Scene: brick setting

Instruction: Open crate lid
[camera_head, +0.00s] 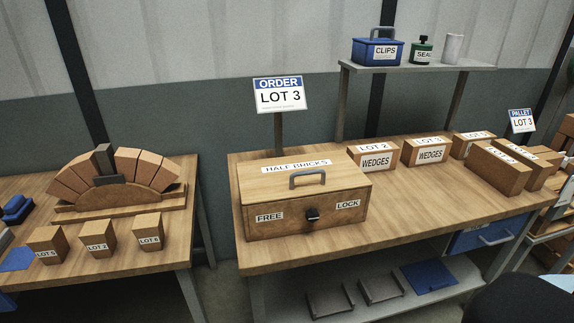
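A wooden crate (275,228) stands at the left front of the right-hand workbench. Its lid (262,180) lies shut on top, labelled HALF BRICKS, with a grey bar handle (307,176). The crate's front has a FREE label on the left and a LOCK label on the right. A small black latch knob (312,214) sits between them; which label it is set to is too small to tell. Neither of my grippers shows in the head view.
Boxes marked WEDGES (374,154) and long bricks (495,168) stand on the workbench (415,205) behind and right of the crate. An ORDER LOT 3 sign (280,96) rises behind it. A brick arch (120,190) stands on the left bench. The bench right of the crate is clear.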

